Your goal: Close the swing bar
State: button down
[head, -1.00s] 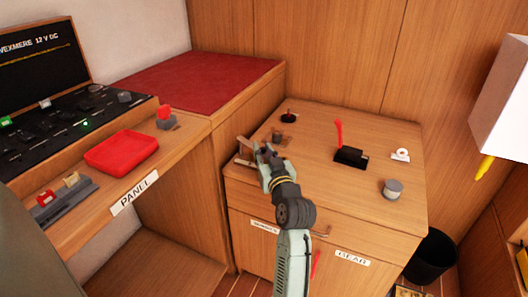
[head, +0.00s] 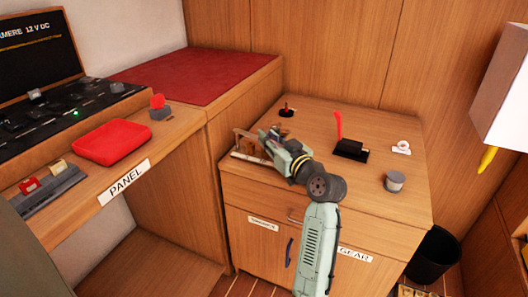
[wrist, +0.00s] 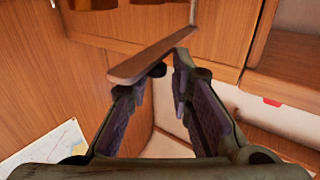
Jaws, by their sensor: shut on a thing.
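The swing bar is a narrow brown wooden bar (wrist: 145,57) running slantwise across my fingertips in the wrist view. In the head view its wooden bar (head: 246,137) shows at the left edge of the cabinet top, above a pale strip (head: 250,158). My gripper (head: 266,138) reaches it from the right, low over the cabinet top. In the wrist view my gripper (wrist: 168,70) is shut on the bar near its middle. The exact contact is partly hidden by the fingers. A thin metal rod (wrist: 192,12) rises at the bar's far end.
On the cabinet top (head: 310,125) stand a black box with a red lever (head: 350,150), a small red-topped knob (head: 287,111), a white ring fitting (head: 401,148) and a grey cylinder (head: 395,181). A red tray (head: 111,143) lies on the panel desk at left.

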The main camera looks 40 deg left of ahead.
jog(key=w+n+g+b, duration=0.2)
jog(key=g, duration=0.1)
jog(key=shift+w+a+f+y+b, duration=0.1)
jog(key=shift+w+f+y+b, duration=0.1)
jog(key=shift+y+b, duration=0.2)
jog(key=shift+w+r+n+g, duration=0.25)
jog(key=shift+r+n+g, duration=0.05)
jog(key=shift+g, duration=0.1)
jog(key=c, duration=1.6)
grip_release()
jog(key=shift+a, duration=0.15)
jog(key=shift+f, duration=0.1)
jog(key=s+d, duration=0.1)
jog(key=d, duration=1.1)
jog(key=shift+s, duration=0.35)
